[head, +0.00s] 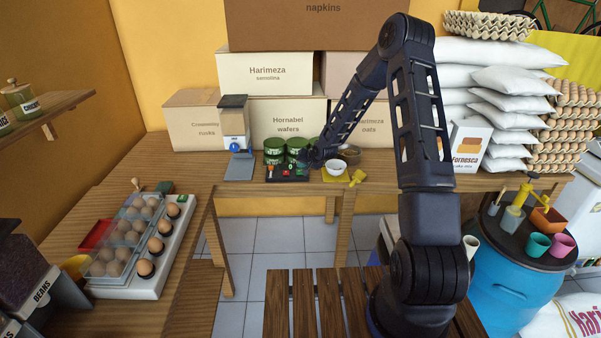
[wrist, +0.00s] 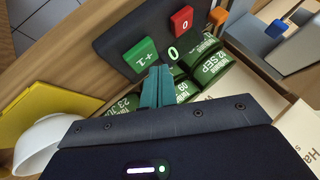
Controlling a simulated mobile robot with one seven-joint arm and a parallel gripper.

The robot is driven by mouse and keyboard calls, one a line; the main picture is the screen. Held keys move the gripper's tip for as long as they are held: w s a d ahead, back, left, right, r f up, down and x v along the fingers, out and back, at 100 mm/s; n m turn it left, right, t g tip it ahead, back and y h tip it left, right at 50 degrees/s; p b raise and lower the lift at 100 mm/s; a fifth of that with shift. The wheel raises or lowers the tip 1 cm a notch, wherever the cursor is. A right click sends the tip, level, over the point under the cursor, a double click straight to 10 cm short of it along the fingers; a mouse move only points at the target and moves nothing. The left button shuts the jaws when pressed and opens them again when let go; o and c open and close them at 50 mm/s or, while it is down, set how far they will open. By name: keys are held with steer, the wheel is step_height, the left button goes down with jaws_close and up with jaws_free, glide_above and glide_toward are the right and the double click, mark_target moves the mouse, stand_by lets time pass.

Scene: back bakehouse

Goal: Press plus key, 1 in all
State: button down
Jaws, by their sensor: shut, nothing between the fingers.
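A dark panel (head: 291,179) lies on the table at the back, and it fills the top of the wrist view (wrist: 115,28). On it are a green key marked +1 (wrist: 140,54), a red key marked 0 (wrist: 182,20), and a white figure 0 (wrist: 173,53) between them. My gripper (wrist: 158,71) is shut and empty, its teal fingertips close beside the green key in the picture. I cannot tell how high they are above the panel. In the head view my gripper (head: 306,160) is dark and small at the panel's right end.
Green date-stamped tins (wrist: 205,62) stand right behind the panel, close to my fingers. A dispenser (head: 236,128) stands to the left, with cardboard boxes (head: 288,113) behind.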

steer(key=shift+f, duration=0.15)
steer(key=shift+f, duration=0.3)
steer(key=shift+f, duration=0.45)
stand_by(1.1)
steer(key=shift+r, duration=0.1)
stand_by(0.3)
steer(key=shift+r, duration=0.8)
steer(key=shift+r, duration=2.5)
steer(key=shift+r, duration=0.1)
